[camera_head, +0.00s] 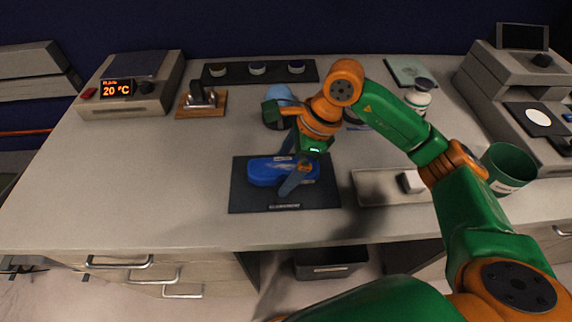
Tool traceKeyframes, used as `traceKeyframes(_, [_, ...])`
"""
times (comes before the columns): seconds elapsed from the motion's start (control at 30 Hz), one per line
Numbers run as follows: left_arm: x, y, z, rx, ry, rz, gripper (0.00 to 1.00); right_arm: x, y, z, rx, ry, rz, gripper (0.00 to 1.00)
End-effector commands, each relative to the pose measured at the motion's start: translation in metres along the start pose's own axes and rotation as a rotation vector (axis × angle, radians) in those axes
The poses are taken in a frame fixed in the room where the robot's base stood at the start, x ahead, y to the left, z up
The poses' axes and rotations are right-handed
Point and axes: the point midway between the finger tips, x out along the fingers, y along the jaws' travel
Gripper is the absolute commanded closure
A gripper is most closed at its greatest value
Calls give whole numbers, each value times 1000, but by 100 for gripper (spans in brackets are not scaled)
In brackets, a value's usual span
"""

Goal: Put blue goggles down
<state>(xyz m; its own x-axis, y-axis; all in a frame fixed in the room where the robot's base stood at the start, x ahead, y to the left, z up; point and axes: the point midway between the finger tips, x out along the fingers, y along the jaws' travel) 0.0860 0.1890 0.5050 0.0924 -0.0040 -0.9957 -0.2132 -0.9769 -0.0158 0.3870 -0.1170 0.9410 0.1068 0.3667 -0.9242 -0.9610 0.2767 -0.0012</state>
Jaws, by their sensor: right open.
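The blue goggles (264,172) lie on a dark mat (248,201) near the front middle of the bench. My right gripper (290,180) reaches down from the upper right and is open. Its fingers are at the right part of the goggles, and one finger crosses in front of them. I cannot tell whether the fingers touch the goggles. The gripper hides part of the goggles' right side. My left gripper is not in view.
A pale tray (374,188) with a white block (411,182) stands right of the mat. A green bin (508,166) and a white bottle (418,97) are farther right. A heater reading 20 °C (133,88) stands back left. The bench left of the mat is clear.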

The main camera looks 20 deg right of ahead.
Motion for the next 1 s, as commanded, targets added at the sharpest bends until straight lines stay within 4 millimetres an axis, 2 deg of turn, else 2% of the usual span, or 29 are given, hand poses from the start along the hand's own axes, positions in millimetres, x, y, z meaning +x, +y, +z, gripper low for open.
traceKeyframes(0.07, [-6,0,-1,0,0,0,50,-6,0,2,0,0,0,3])
traceKeyframes(0.17, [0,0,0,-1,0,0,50,-20,-2,1,1,-1,-5,3])
traceKeyframes(0.4, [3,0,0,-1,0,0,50,-85,-1,1,1,-2,-6,3])
traceKeyframes(0.53, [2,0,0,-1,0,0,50,-111,-1,2,1,-1,-4,3])
traceKeyframes(0.7, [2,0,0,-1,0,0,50,-123,0,1,0,-1,0,3])
traceKeyframes(1.0, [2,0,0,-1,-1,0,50,-123,0,1,0,0,0,3])
